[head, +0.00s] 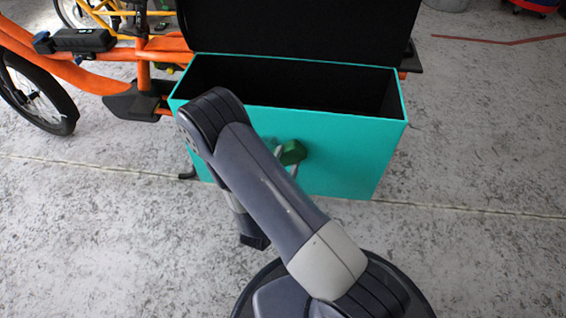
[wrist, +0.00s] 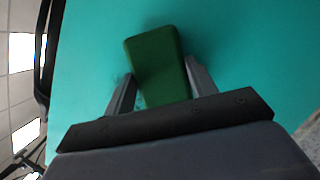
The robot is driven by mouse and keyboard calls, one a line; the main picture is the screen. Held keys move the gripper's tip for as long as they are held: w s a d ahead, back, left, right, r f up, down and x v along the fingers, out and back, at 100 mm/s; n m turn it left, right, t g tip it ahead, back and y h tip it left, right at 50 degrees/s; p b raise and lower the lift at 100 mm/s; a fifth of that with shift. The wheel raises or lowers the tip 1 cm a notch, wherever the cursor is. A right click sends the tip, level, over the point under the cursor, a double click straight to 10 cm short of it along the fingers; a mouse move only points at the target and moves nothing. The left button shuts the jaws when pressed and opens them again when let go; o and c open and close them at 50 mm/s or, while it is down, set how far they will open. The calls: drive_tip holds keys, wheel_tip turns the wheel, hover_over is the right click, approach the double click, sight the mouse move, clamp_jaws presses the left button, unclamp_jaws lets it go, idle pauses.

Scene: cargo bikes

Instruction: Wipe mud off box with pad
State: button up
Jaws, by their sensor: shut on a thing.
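The teal cargo box (head: 350,158) stands in the middle of the head view with its black lid (head: 300,28) raised and its dark inside open. My gripper (head: 291,160) is at the box's front wall, partly hidden behind my arm. It is shut on a green pad (head: 294,152). In the wrist view the pad (wrist: 158,62) sits between the two fingers and lies against or very close to the teal wall (wrist: 250,55). A few faint dark specks show by the left finger; I cannot tell whether they are mud. My arm hides part of the front wall.
An orange cargo bike (head: 95,70) stands behind and left of the box, with its black wheel (head: 45,95) at the far left. A yellow bike frame (head: 110,18) is behind it. The grey concrete floor (head: 480,150) is clear to the right and in front.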

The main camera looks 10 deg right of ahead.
drive_tip(key=shift+w+a+b, duration=0.15)
drive_tip(key=shift+w+a, duration=0.2)
drive_tip(key=shift+a, duration=0.6)
drive_tip(key=shift+w+a+b, duration=0.2)
drive_tip(key=shift+w+a, duration=0.1)
drive_tip(key=shift+a, duration=0.6)
drive_tip(key=shift+w+a+b, duration=0.15)
drive_tip(key=shift+w+a, duration=0.2)
drive_tip(key=shift+a, duration=0.6)
drive_tip(key=shift+c, duration=0.2)
drive_tip(key=shift+w+a+b, duration=0.2)
drive_tip(key=shift+w+a, duration=0.1)
drive_tip(key=shift+a, duration=0.4)
drive_tip(key=shift+w+a+b, duration=0.15)
drive_tip(key=shift+w+a, duration=0.15)
drive_tip(key=shift+a, duration=0.4)
drive_tip(key=shift+w+a+b, duration=0.2)
drive_tip(key=shift+w+a, duration=0.1)
drive_tip(key=shift+a, duration=0.4)
drive_tip(key=shift+o, duration=0.2)
drive_tip(key=shift+a+r, duration=0.1)
